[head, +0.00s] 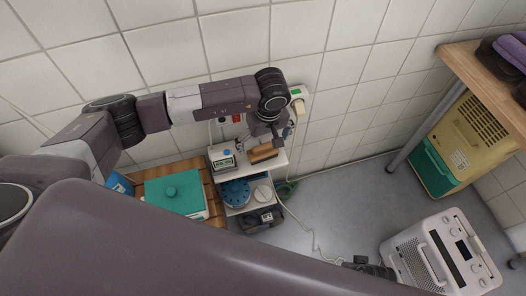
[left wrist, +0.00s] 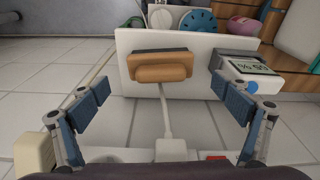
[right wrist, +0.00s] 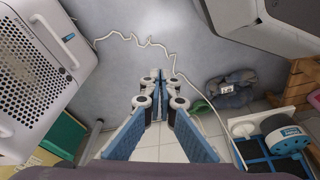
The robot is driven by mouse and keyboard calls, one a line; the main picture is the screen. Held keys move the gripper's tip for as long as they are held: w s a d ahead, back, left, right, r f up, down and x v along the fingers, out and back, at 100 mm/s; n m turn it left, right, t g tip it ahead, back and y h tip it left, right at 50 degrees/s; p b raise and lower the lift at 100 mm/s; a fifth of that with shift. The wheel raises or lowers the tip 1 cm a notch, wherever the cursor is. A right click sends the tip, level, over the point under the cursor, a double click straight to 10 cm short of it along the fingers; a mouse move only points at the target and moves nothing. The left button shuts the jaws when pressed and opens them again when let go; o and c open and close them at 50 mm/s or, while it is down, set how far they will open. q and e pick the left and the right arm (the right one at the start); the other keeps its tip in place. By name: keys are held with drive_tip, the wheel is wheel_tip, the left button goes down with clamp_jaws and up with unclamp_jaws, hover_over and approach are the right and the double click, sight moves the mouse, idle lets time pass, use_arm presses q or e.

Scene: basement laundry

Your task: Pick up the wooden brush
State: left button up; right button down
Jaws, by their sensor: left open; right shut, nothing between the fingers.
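The wooden brush (head: 263,153) lies on the top of a small white shelf unit (head: 247,171), with its tan wooden body and a dark edge showing. In the left wrist view the brush (left wrist: 160,68) lies ahead of my left gripper (left wrist: 160,90), whose two blue fingers are spread wide and empty. The brush appears between and beyond the fingertips, with no contact visible. In the head view my left gripper (head: 268,134) is just above and behind the brush, partly hidden by its wrist. My right gripper (right wrist: 162,82) is shut and empty, over the floor away from the shelf.
A digital meter (left wrist: 250,72) stands beside the brush on the shelf. A blue round item (head: 236,192) is on a lower level. A teal-lidded box (head: 176,193) is on the wooden rack to the left. Wall sockets and cables are close behind. A white heater (head: 442,254) stands right.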

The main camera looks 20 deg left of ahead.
sight(263, 151)
use_arm(q)
drive_tip(key=f, duration=0.2)
drive_tip(key=shift+w+a+f, duration=0.15)
drive_tip(key=shift+a+f, duration=0.05)
drive_tip(key=shift+f, duration=0.15)
use_arm(e)
drive_tip(key=shift+w+r, duration=0.15)
drive_tip(key=shift+r, duration=0.4)
use_arm(q)
drive_tip(key=shift+c, duration=0.2)
drive_tip(key=c, duration=1.3)
drive_tip(key=shift+r, duration=0.1)
